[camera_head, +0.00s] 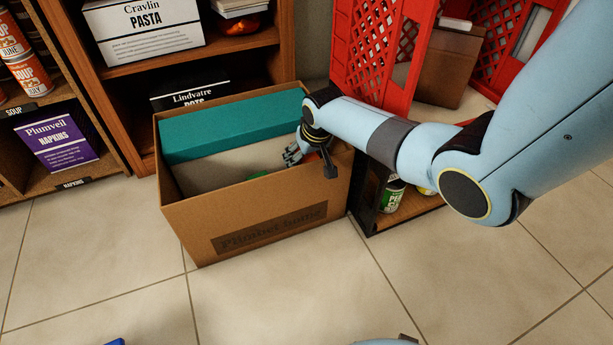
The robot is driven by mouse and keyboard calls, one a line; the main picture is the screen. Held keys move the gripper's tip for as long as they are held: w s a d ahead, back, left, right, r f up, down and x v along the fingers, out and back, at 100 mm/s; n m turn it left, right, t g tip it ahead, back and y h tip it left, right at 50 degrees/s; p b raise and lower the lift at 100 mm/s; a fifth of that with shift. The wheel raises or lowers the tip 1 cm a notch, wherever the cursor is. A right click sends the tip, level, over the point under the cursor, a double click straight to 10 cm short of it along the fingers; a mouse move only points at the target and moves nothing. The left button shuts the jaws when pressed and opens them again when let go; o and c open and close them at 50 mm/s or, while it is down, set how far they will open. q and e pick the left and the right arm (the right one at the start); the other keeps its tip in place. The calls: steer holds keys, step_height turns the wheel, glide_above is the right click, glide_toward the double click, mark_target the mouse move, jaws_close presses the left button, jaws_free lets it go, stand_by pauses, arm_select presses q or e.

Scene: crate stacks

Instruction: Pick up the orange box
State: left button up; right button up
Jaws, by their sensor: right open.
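I cannot make out a clear orange box. A red-orange item (238,25) lies in the shelf at the top, partly hidden, and I cannot tell whether it is a box. My right arm comes in from the right, and its open gripper (318,158) is over the right part of an open brown cardboard box (262,232). A teal box (235,127) and a pale item (235,165) are inside. My left gripper is not in view.
Red crates (372,60) stand behind my right arm, with a brown box (447,66) by them. A low dark-framed shelf (405,207) holds a green can (392,196). Wooden shelves (130,150) line the back left. The tiled floor in front is mostly clear.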

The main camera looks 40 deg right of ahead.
steer(key=shift+f, duration=0.25)
stand_by(0.5)
jaws_close()
stand_by(0.5)
